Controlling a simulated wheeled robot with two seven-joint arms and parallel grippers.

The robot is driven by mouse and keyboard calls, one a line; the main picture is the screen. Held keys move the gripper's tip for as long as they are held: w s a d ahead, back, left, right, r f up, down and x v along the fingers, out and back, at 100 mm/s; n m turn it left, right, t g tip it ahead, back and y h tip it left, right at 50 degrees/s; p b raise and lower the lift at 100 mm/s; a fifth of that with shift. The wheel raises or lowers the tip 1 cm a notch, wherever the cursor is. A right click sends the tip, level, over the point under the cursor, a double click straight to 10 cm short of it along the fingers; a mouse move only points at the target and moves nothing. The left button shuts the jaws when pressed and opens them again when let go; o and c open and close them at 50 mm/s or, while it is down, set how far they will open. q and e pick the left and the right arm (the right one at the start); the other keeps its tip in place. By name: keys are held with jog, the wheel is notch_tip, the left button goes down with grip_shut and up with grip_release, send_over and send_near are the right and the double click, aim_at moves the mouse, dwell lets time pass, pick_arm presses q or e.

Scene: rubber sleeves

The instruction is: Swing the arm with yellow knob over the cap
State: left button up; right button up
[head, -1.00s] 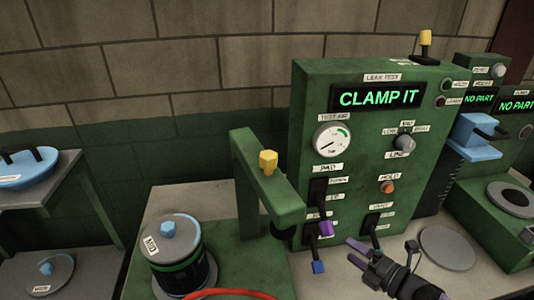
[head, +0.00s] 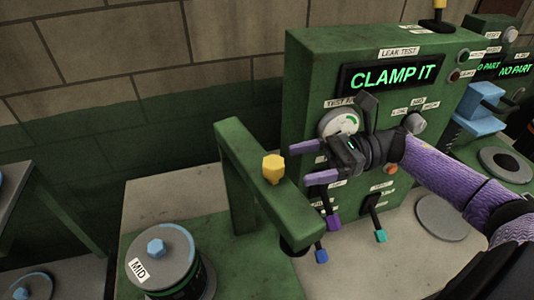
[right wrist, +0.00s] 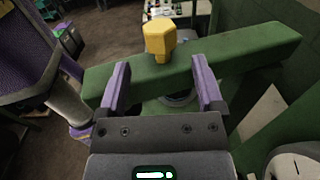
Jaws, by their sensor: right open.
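The green swing arm (head: 262,190) with the yellow knob (head: 273,169) reaches out from its post toward the front right in the head view. In the right wrist view the knob (right wrist: 160,40) stands upright on the arm (right wrist: 230,52), ahead of the fingertips. The cap (head: 161,254), grey with a blue knob, sits on the canister marked MID, left of the arm and apart from it. My right gripper (head: 318,163) is open and empty, with its purple fingers pointing left toward the yellow knob, apart from it. My left gripper is not in view.
The green LEAK TEST machine (head: 418,42) reads CLAMP IT, with levers and a gauge behind my right gripper. Purple, blue and teal lever ends (head: 380,236) stick out below. A grey round plate (head: 440,216) lies at the right. The grey bench is clear behind the canister.

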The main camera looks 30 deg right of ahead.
aim_at(272, 170)
jog(key=p+x, duration=0.1)
jog(key=x, duration=0.4)
jog(key=shift+w+a+r+p, duration=0.15)
jog(key=shift+a+r+p, duration=0.1)
jog(key=shift+p, duration=0.15)
jog(key=shift+a+f, duration=0.2)
jog(key=shift+a, duration=0.2)
grip_shut()
jog(key=shift+w, duration=0.1)
